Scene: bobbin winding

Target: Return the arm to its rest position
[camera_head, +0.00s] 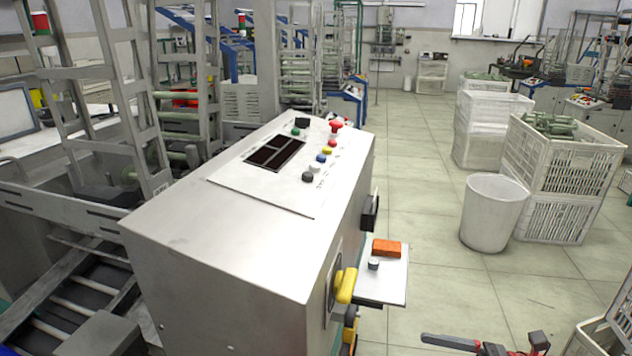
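A red and dark grey part, which looks like my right gripper (485,347), shows at the bottom edge, right of the middle. It is low over the floor and cut off by the frame. I cannot tell whether it is open or shut, and no held thing shows in it. My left gripper and arm are not in view. The grey machine cabinet (225,240) stands left of the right gripper, with clear space between them. Its sloped top carries coloured buttons, a red knob (336,126) and a dark display (274,154).
A small side shelf (394,286) juts from the cabinet with an orange block (387,248) on it. A yellow handle (346,285) sticks out nearby. A white bin (494,212) and stacked crates (562,165) with green bobbins stand at right. A white crate (596,341) is at lower right. The middle floor is free.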

